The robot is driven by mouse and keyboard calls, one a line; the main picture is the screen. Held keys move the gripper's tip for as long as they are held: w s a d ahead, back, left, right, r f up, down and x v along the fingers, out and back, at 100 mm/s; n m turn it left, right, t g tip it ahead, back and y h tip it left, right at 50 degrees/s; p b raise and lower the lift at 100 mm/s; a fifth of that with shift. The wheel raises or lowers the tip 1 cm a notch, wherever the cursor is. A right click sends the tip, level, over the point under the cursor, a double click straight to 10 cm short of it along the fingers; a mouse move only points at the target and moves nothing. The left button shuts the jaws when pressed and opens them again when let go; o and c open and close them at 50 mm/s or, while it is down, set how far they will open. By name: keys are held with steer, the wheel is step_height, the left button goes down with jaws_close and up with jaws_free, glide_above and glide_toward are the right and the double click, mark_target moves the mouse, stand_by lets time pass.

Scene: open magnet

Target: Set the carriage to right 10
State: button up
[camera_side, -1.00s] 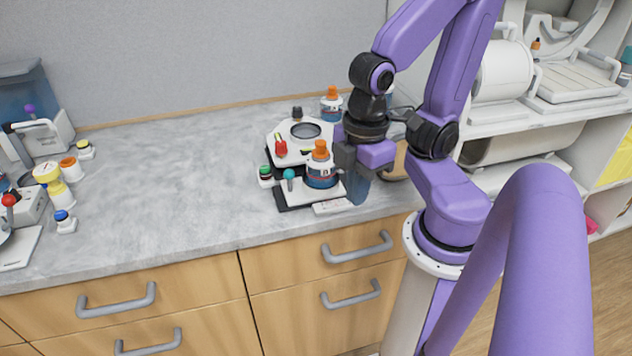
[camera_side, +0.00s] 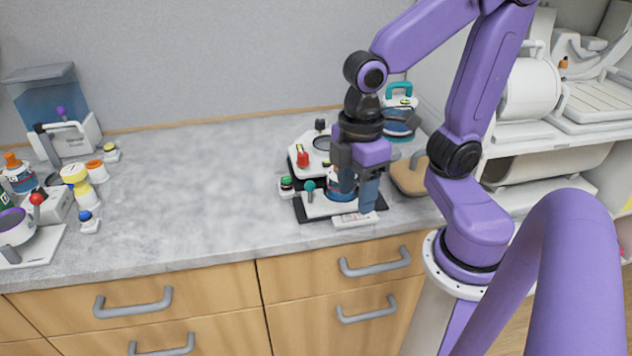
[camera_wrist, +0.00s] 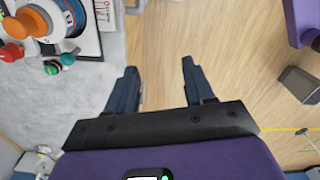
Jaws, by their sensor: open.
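The magnet device stands near the counter's front edge in the side view, with a white upper deck (camera_side: 305,143), a red knob (camera_side: 302,159) and a low white front plate (camera_side: 322,206) on a black base. A teal ball lever (camera_side: 309,186) rises from the plate. A blue-banded cylinder (camera_side: 335,190) is mostly hidden behind my gripper (camera_side: 357,198); its orange cap (camera_wrist: 28,22) shows in the wrist view. I cannot tell which part is the carriage, nor read its setting. My gripper (camera_wrist: 159,66) points down, open and empty, beside the device, with counter edge and floor between its fingers.
A white label plate (camera_side: 355,219) lies at the device's front right. A green-topped knob (camera_side: 286,185) sits at its left. The middle counter is clear; bottles and equipment crowd the left.

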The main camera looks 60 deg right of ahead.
steer(key=w+d+r+m+g+y, duration=0.1)
steer(key=w+d+r, duration=0.3)
steer(key=w, duration=0.5)
steer(key=w+d+r+g, duration=0.1)
steer(key=w+d+r, duration=0.2)
steer(key=w+d, duration=0.5)
steer(key=x, duration=0.5)
steer(key=w+x, duration=0.1)
steer(key=x, duration=0.5)
steer(key=w+a+x, duration=0.1)
steer(key=x, duration=0.5)
steer(key=shift+s+f, duration=0.1)
steer(key=shift+f, duration=0.05)
jaws_close()
